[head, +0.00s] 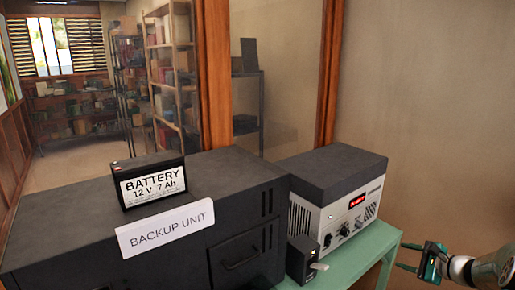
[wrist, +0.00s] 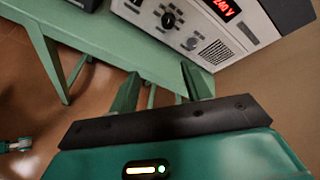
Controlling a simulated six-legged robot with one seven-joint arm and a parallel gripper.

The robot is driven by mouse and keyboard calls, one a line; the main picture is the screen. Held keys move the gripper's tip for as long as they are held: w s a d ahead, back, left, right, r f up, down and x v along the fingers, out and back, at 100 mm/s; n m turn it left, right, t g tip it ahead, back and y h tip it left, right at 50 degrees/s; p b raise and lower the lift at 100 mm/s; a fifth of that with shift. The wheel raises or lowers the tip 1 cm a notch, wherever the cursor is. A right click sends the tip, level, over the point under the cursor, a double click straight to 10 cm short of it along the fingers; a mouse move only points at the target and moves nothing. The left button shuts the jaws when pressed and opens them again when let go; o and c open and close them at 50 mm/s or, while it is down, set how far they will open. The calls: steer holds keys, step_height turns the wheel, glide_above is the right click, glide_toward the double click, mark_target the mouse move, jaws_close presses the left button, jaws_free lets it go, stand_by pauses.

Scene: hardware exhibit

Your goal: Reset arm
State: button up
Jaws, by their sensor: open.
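My gripper (head: 418,258) is at the lower right of the head view, in front of the green table's right end. It is open, with nothing between its fingers. In the wrist view my gripper (wrist: 162,88) points toward the table (wrist: 120,48), and its two green fingers stand apart with the table edge and floor beyond them.
A black battery (head: 152,180) stands on the dark cabinet (head: 60,245) behind a "BACKUP UNIT" sign (head: 166,228). A grey power device (head: 335,200) with a red display and a small black box (head: 301,258) with a lever sit on the green table (head: 365,257).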

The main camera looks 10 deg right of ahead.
steer(key=s+a+r+n+g, duration=0.2)
steer(key=a+r+n, duration=0.2)
steer(key=a, duration=0.5)
steer(key=s+a+r+n+g, duration=0.2)
steer(key=s+a+r+n, duration=0.1)
steer(key=a, duration=0.6)
steer(key=s+a+r+n+g, duration=0.2)
steer(key=a+r+n+g, duration=0.15)
steer(key=a, duration=0.55)
steer(key=s+a+r+n+h, duration=0.1)
steer(key=s+a+n+h, duration=0.1)
steer(key=s, duration=0.4)
steer(key=s+a+r+n+h, duration=0.1)
steer(key=s+a+n, duration=0.4)
steer(key=s, duration=0.2)
steer(key=s+a+r+n+t+h, duration=0.1)
steer(key=s+a+r+n+h, duration=0.1)
steer(key=s, duration=0.4)
steer(key=shift+s+a+n+h, duration=0.25)
steer(key=shift+a+n+h, duration=0.05)
steer(key=shift+a+n, duration=0.6)
steer(key=shift+d, duration=0.2)
